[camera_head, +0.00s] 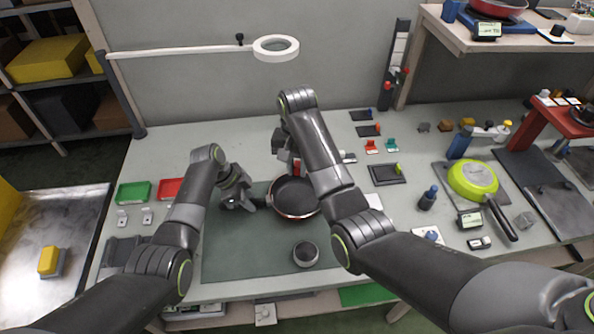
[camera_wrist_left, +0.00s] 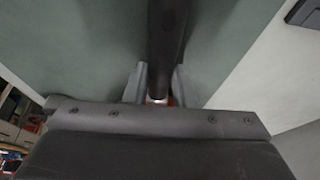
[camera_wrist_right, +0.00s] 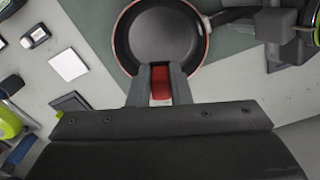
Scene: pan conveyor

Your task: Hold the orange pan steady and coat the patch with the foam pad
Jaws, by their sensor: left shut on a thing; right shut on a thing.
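The orange-rimmed pan (camera_head: 290,204) with a dark inside lies on the green mat (camera_head: 232,262). My left gripper (camera_head: 250,204) is shut on its dark handle, which runs up between the fingers in the left wrist view (camera_wrist_left: 167,40). My right gripper (camera_wrist_right: 160,84) is shut on a red piece (camera_wrist_right: 160,80), at the pan's near rim in the right wrist view. In the head view the red piece (camera_head: 297,167) shows behind the pan, partly hidden by my right arm. I cannot make out a foam face or a separate patch.
A dark round cup (camera_head: 305,254) stands on the mat in front of the pan. Green (camera_head: 133,192) and red (camera_head: 170,188) trays lie to the left. A lime pan (camera_head: 472,181) lies at the right. A ring lamp (camera_head: 276,47) hangs above the back.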

